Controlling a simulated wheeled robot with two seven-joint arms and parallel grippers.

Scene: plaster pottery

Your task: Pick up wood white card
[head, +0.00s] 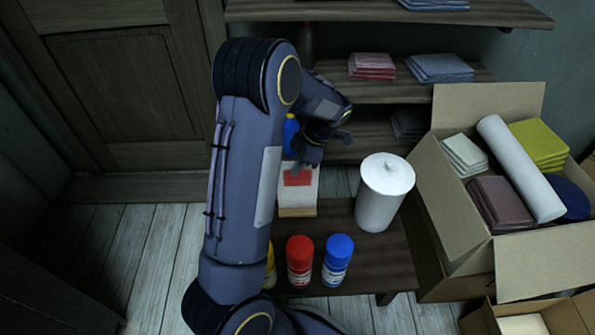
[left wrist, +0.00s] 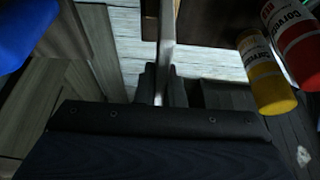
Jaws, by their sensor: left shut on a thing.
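The wood white card (head: 297,198) is a white upright panel with a red patch and a pale wooden strip along its bottom. It is at the left part of a dark wooden table (head: 394,250) in the head view. My left gripper (head: 303,166) is at the card's top edge and shut on it. In the left wrist view, the card shows as a thin pale edge (left wrist: 166,48) between the dark fingers of the left gripper (left wrist: 160,85). I cannot tell whether the card's base touches the table. My right gripper is not in view.
A white lidded canister (head: 384,192) stands right of the card. Red (head: 299,262), blue (head: 337,262) and yellow (head: 270,268) bottles stand in front; another blue bottle (head: 290,136) is behind. An open cardboard box (head: 445,215) with cloths is at the right; shelves (head: 400,35) are behind.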

